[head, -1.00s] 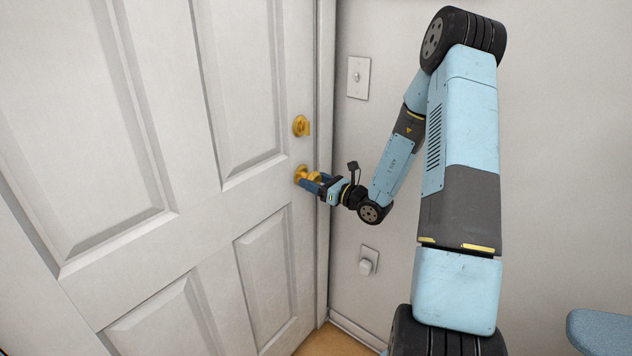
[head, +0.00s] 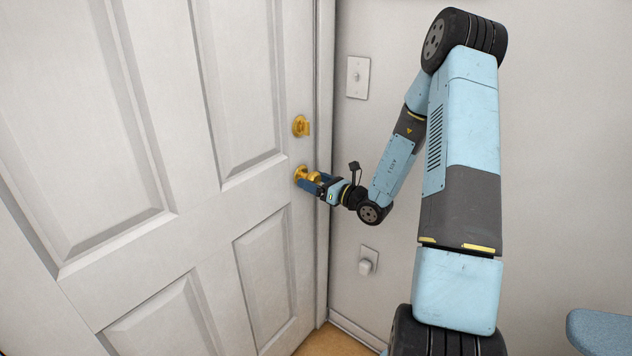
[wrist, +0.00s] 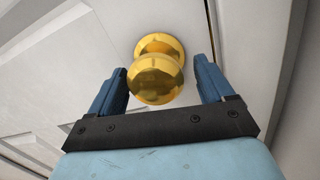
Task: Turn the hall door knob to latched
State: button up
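The hall door (head: 218,205) is a white panelled door, which looks closed against its frame. Its round brass knob (head: 314,177) sits near the right edge, partly covered by my fingers in the head view. In the wrist view the knob (wrist: 155,82) is between my two blue fingers. My gripper (head: 312,182) is open around it. The left finger is very close to the knob; whether it touches is unclear. A clear gap shows at the right finger. The gripper (wrist: 160,65) is rolled relative to the door. The knob's latch state cannot be read.
A brass deadbolt turn (head: 301,126) sits above the knob. The door frame (head: 324,120) is just right of it. On the wall are a light switch (head: 358,78) and an outlet with a plug (head: 367,261). A blue cushioned surface (head: 600,332) is at the lower right.

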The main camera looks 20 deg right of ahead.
jog(key=v, duration=1.3)
jog(key=shift+s+d, duration=0.2)
jog(key=shift+s, duration=0.15)
jog(key=shift+f, duration=0.1)
